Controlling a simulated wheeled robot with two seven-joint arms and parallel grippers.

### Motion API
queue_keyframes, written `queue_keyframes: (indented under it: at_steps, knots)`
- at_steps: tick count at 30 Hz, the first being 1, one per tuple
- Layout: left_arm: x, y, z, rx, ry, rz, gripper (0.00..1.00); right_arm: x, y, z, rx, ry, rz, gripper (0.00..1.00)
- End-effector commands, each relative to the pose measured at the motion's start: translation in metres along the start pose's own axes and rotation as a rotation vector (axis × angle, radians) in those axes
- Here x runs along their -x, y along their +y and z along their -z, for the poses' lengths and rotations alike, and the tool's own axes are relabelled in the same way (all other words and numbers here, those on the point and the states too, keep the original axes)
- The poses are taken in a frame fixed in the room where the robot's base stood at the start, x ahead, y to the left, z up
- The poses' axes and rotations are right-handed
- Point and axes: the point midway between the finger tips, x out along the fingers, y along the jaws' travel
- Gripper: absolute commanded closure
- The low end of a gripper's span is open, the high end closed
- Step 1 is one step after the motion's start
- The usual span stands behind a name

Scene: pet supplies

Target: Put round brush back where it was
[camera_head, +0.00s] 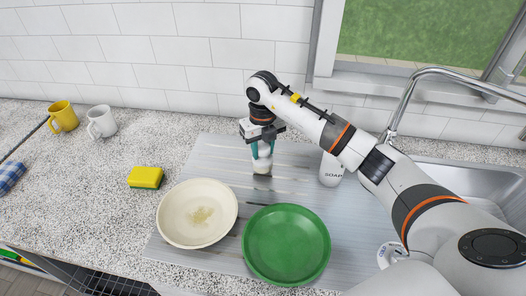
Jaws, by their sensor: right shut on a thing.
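My right gripper (262,148) comes in from the right and points down over the grey ribbed mat (200,155), behind the plates. Its teal fingers are shut on the round brush (262,165), which has a pale body. The brush is upright, with its lower end at or just above the mat; I cannot tell whether it touches. Its upper part is partly hidden by the fingers. My left gripper is not in view.
A cream plate (180,228) and a green plate (287,245) lie in front of the brush. A soap bottle (331,170) stands to its right, near the sink (460,180) and faucet (400,100). A yellow-green sponge (146,177) and two mugs (101,122) are left.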

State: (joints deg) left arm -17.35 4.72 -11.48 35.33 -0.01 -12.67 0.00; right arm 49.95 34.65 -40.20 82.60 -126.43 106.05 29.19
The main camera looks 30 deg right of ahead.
Motion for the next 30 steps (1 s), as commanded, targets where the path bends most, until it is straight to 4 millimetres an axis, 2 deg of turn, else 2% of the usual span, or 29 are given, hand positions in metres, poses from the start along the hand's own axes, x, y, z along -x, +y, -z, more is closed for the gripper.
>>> queue_keyframes:
  at_steps: [4, 15, 16, 19, 30]
  knots:
    - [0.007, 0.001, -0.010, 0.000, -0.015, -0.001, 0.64, -0.020, 0.000, -0.001, 0.000, -0.004, 0.001, 0.85]
    - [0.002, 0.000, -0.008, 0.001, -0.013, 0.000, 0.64, -0.027, 0.000, 0.000, 0.001, 0.000, 0.000, 0.85]
    - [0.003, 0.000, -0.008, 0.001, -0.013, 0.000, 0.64, -0.025, 0.000, 0.000, 0.001, 0.000, 0.000, 0.59]
    - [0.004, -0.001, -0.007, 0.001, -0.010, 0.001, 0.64, -0.025, 0.000, 0.000, 0.001, -0.001, 0.000, 0.43]
    - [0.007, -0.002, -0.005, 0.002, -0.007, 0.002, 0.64, -0.019, 0.000, 0.000, 0.001, 0.000, 0.001, 0.42]
